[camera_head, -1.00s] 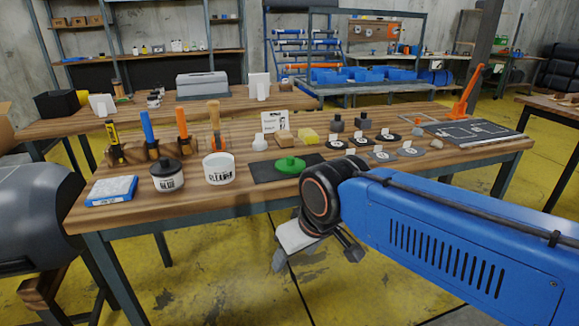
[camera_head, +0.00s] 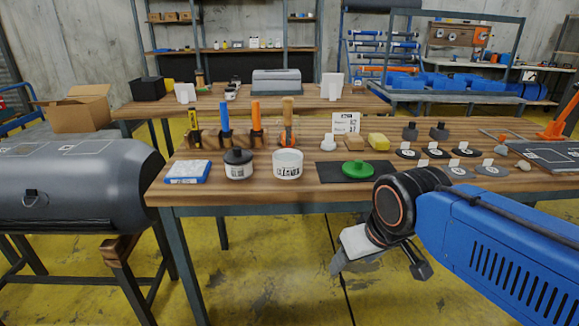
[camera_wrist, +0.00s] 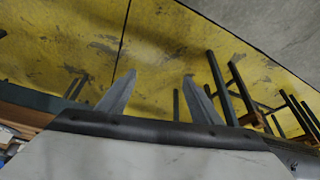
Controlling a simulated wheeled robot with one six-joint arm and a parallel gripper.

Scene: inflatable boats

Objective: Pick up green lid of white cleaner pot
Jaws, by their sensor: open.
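The green lid (camera_head: 357,169) lies with its knob up on a dark mat (camera_head: 330,172) near the front of the wooden table. The open white cleaner pot (camera_head: 288,165) stands upright to the left of the mat, with no lid on it. A second white pot with a black lid (camera_head: 238,164) stands further left. My gripper (camera_head: 336,266) hangs in front of the table, below its top, apart from the lid. In the wrist view its two fingers (camera_wrist: 158,95) are spread and empty, with the floor beyond. The lid and pot do not show in the wrist view.
A blue and white pack (camera_head: 188,172) lies at the table's left front. Upright tools in a wooden holder (camera_head: 240,137), a sponge (camera_head: 378,140) and several black discs (camera_head: 463,150) stand behind or right. A grey inflatable tube (camera_head: 75,185) is at left.

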